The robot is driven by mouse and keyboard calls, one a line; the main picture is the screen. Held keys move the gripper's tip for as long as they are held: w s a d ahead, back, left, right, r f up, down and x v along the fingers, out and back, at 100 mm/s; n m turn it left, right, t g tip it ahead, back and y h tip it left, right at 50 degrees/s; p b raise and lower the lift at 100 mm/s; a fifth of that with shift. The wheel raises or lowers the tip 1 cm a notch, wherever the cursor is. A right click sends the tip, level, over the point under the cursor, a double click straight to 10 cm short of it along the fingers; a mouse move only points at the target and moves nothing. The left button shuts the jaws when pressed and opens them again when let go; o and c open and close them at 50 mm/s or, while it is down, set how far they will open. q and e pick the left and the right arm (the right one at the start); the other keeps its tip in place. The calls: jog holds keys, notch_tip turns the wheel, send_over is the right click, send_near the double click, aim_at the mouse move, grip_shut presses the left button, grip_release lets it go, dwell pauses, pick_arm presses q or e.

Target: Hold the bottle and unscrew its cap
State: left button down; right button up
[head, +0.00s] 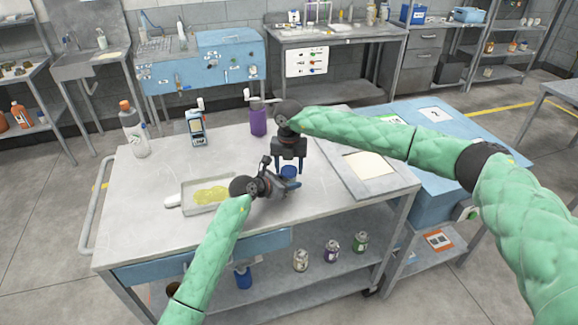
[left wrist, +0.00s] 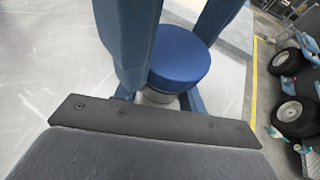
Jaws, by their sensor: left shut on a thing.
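The bottle shows mostly as its round blue cap (head: 289,171), which also shows in the left wrist view (left wrist: 180,60). A small pale part of the bottle body (left wrist: 157,97) shows under the cap; the rest is hidden. My left gripper (head: 287,184) is shut on the bottle below the cap. My right gripper (head: 290,164) points down from above. Its two fingers are apart, and in the left wrist view they come down on both sides just above or beside the cap; I cannot tell whether they touch it.
A board (head: 350,185) lies at the right. Several cans sit below.

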jog(key=shift+c, duration=0.5)
jog(key=o, duration=1.1)
jog(key=shift+r, duration=0.1)
jog(key=shift+r, duration=2.2)
pick_arm(q)
jog(key=c, duration=0.7)
grip_release()
jog(key=shift+c, duration=0.2)
